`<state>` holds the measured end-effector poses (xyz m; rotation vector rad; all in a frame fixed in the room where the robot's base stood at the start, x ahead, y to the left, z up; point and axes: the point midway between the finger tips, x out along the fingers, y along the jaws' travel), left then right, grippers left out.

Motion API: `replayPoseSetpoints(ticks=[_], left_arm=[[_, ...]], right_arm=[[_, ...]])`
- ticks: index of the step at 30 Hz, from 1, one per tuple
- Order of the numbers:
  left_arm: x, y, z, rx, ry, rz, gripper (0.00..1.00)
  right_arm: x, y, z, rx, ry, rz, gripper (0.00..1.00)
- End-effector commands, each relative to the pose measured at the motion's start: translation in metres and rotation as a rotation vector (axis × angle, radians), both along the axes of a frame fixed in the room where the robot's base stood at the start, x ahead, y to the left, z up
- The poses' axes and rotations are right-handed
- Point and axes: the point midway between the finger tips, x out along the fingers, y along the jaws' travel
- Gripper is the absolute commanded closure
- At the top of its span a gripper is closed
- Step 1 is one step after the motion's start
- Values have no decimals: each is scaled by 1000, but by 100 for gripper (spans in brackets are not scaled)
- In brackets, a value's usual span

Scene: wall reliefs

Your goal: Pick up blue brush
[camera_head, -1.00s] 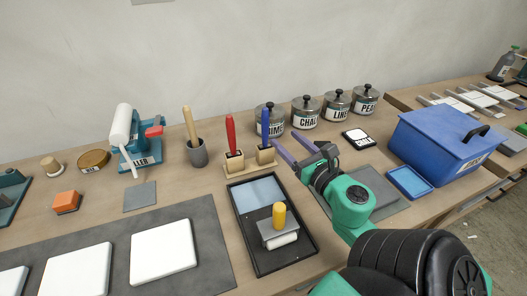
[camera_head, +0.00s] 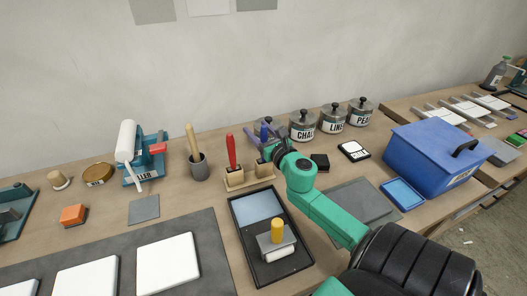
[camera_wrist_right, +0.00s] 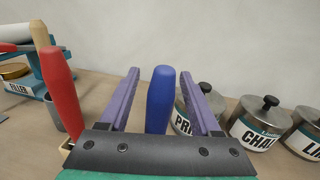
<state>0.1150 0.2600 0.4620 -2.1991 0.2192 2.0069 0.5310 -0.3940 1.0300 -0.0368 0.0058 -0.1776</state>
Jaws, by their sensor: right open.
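The blue brush (camera_head: 264,131) stands handle-up in a wooden holder (camera_head: 266,171) next to a red-handled brush (camera_head: 231,150). My right gripper (camera_head: 263,129) is at the blue handle, its purple fingers on either side. In the right wrist view the blue brush handle (camera_wrist_right: 160,98) stands upright between the open fingers of my right gripper (camera_wrist_right: 160,78), with gaps on both sides. The lower part of the brush is hidden behind the gripper body. My left gripper is not in view.
The red handle (camera_wrist_right: 60,95) is close left of the fingers in the wrist view. Lidded jars (camera_head: 302,126) stand close to the right. A black tray (camera_head: 243,220) with a yellow-handled tool lies in front. A blue box (camera_head: 432,158) is farther right.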

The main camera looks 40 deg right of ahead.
Motion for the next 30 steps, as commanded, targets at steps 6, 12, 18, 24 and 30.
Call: replayPoseSetpoints(ticks=[6,12,18,24,30], left_arm=[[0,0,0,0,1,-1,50],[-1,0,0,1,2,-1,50],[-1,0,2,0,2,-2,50],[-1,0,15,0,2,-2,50],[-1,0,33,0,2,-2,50]], right_arm=[[0,0,0,1,0,0,89],[-1,0,0,1,0,0,100],[-1,0,4,0,-1,1,100],[0,1,33,-5,-1,4,100],[0,1,87,-8,-1,5,100]])
